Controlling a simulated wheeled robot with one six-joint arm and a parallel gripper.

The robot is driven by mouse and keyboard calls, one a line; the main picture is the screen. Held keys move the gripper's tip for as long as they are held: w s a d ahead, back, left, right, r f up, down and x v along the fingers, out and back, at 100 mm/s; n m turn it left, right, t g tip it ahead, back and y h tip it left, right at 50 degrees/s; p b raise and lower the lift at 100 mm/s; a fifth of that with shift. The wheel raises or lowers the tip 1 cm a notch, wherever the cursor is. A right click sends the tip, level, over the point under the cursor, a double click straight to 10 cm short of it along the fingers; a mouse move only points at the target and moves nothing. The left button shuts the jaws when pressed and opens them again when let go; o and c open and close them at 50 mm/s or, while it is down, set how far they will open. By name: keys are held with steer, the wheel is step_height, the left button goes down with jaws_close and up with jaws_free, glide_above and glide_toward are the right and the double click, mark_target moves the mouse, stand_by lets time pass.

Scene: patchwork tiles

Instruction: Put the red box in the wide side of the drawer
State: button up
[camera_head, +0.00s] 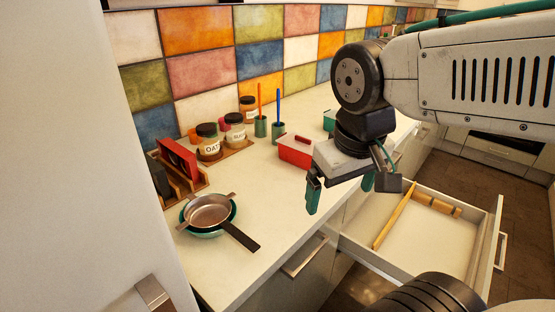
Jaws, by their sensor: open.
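The white drawer (348,240) is pulled out below the counter at the right. A wooden divider (395,216) splits it into a narrower part on the left and a wider, mostly bare part on the right.
A pan (210,212) rests in a green one on the left counter. Jars (208,141), cups with sticks (278,127) and a wooden rack (178,175) stand by the tiled wall. A small green object (329,120) is behind my arm. Wooden pieces (438,205) lie at the drawer's far end.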

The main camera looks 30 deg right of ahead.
steer(key=w+d+r+t+h, duration=0.1)
steer(key=w+d+t+h, duration=0.3)
steer(key=w+d, duration=0.9)
steer(key=n+t+y, duration=0.3)
steer(key=t+y, duration=0.1)
steer(key=t, duration=0.1)
glide_above(308, 140)
steer(key=s+d, duration=0.3)
steer(key=s, duration=0.1)
step_height(308, 140, down, 3)
steer(key=shift+s+a+f, duration=0.1)
steer(key=f+y, duration=0.1)
steer(key=f+n+y, duration=0.1)
steer(key=f+y, duration=0.2)
steer(key=shift+w+a+f+t, duration=0.2)
steer(key=shift+w+a+t, duration=0.05)
steer(key=shift+a+t, duration=0.05)
steer(key=shift+s+a+f+n+y, duration=0.15)
steer(key=shift+f+n+y, duration=0.15)
steer(key=shift+y, duration=0.2)
steer(key=shift+w+a+f, duration=0.2)
steer(key=shift+f, duration=0.05)
steer(key=x, duration=0.7)
steer(key=shift+s+f, duration=0.15)
steer(key=shift+f, duration=0.1)
